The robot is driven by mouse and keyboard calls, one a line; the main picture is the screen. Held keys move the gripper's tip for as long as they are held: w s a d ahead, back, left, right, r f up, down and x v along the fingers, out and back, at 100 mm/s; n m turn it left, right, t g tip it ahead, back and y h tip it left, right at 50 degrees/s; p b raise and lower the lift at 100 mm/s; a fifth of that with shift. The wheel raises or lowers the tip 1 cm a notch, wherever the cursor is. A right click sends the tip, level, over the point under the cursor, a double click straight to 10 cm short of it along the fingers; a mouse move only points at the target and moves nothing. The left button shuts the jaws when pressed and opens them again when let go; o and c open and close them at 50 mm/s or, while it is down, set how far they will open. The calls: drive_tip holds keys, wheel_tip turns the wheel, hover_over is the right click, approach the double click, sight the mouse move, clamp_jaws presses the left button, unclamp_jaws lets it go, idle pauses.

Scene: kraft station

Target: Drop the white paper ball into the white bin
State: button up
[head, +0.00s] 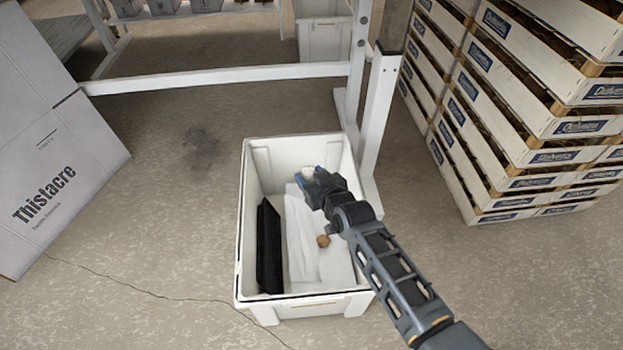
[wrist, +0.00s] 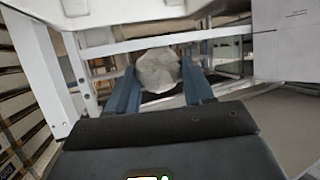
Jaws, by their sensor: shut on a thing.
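The white bin (head: 247,190) stands on the floor in the middle of the head view, open at the top. My gripper (head: 308,172) is over or inside the far part of the bin, and I cannot tell its exact height. It is shut on the white paper ball (wrist: 158,70), which sits between the two blue fingers (wrist: 160,88) in the wrist view. The ball shows as a small pale shape (head: 307,172) at the fingertips in the head view. Inside the bin are a black flat piece (head: 269,248), white sheets (head: 300,235) and a small brown lump (head: 323,241).
A white table frame (head: 220,78) stands behind the bin, its leg (head: 378,120) close to the bin's far right corner. Stacked crates (head: 520,110) stand at the right. A large white carton (head: 60,150) is at the left. Floor left of the bin is clear.

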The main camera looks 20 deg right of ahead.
wheel_tip(320, 180, down, 5)
drive_tip(key=b, duration=0.4)
drive_tip(key=shift+f, duration=0.1)
